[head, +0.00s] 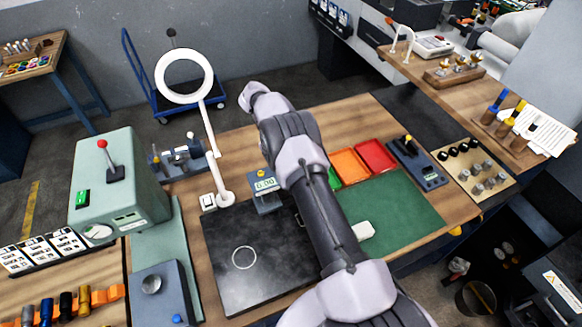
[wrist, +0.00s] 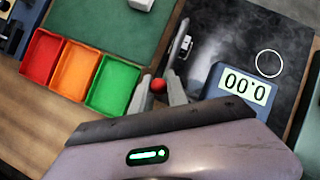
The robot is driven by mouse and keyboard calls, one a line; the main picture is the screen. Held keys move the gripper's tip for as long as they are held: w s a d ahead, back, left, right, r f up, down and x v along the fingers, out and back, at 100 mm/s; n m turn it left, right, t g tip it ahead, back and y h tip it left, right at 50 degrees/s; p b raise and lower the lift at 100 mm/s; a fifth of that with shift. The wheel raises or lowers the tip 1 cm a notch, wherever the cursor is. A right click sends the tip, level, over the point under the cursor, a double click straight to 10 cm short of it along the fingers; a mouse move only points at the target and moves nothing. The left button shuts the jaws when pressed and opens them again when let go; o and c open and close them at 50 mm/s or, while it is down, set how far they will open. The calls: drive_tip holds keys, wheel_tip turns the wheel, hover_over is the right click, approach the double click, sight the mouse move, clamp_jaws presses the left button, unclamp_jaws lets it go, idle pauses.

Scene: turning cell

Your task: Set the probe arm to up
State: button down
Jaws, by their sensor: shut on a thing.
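My gripper (wrist: 158,87) is shut on a small red knob (wrist: 158,86), which shows between its two fingertips in the wrist view. The knob is beside a blue-grey gauge with a digital display (wrist: 247,91) reading 0.00. The gauge also shows in the head view (head: 265,184). A slim silver and dark part (wrist: 182,49) stands just beyond the fingertips over the black plate. It may be part of the probe arm; its link to the knob and its angle are not clear. In the head view my arm hides the gripper and knob.
Red (head: 375,155), orange (head: 348,166) and green trays lie beside the gauge, with a green mat (head: 400,215) in front. A black plate (head: 225,270) with a white circle lies left. A white ring lamp (head: 184,75) stands behind the plate.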

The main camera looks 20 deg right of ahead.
drive_tip(key=c, duration=1.3)
unclamp_jaws()
drive_tip(key=shift+r, duration=0.1)
drive_tip(key=r, duration=0.3)
drive_tip(key=shift+s+r, duration=0.2)
drive_tip(key=shift+r, duration=0.05)
drive_tip(key=s+a, duration=0.1)
drive_tip(key=s, duration=0.4)
drive_tip(key=s+a+r+b, duration=0.1)
drive_tip(key=s, duration=0.4)
drive_tip(key=s+a, duration=0.1)
drive_tip(key=s, duration=0.4)
drive_tip(key=shift+s+r+b, duration=0.15)
drive_tip(key=shift+s+b, duration=0.05)
drive_tip(key=shift+b, duration=0.2)
drive_tip(key=shift+w+a+b, duration=0.1)
drive_tip(key=shift+b, duration=0.2)
